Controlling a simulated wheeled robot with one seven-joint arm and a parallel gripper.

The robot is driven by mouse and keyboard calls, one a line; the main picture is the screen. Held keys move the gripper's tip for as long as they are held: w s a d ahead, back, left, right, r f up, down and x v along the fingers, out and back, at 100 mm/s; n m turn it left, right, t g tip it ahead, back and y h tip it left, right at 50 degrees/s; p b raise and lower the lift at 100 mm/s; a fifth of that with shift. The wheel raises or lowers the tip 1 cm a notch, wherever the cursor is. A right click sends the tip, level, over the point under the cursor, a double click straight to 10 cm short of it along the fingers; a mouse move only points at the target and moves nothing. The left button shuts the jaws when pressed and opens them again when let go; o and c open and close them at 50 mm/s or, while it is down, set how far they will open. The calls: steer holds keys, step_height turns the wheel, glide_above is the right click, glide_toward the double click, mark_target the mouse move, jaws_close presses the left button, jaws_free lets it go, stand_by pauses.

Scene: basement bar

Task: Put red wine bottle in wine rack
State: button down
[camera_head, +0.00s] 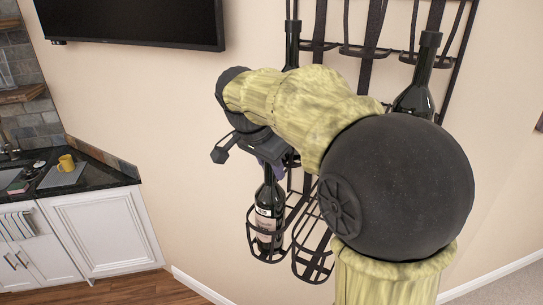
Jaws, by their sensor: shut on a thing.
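A dark wine bottle (265,215) with a pale label is upright at the lower left of the black wire wine rack (312,272) on the wall. Its lower part shows behind the wires of a basket holder, and it appears to be within that holder. Whether its base rests on the holder's bottom wire I cannot tell. My gripper (269,163) is above the bottle, shut on its neck from the top. The fingertips and the top of the neck are mostly hidden by the gripper body and the arm.
Two other dark bottles stand in higher holders, one behind my arm (291,46) and one at the right (416,88). An empty basket holder is right of the held bottle. A television (135,18) hangs upper left; a counter (95,172) with a yellow mug stands left.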

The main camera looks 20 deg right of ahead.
stand_by(0.3)
steer(key=c, duration=1.2)
jaws_free()
steer(key=b+v, duration=0.1)
steer(key=v, duration=1.1)
steer(key=shift+s, duration=0.1)
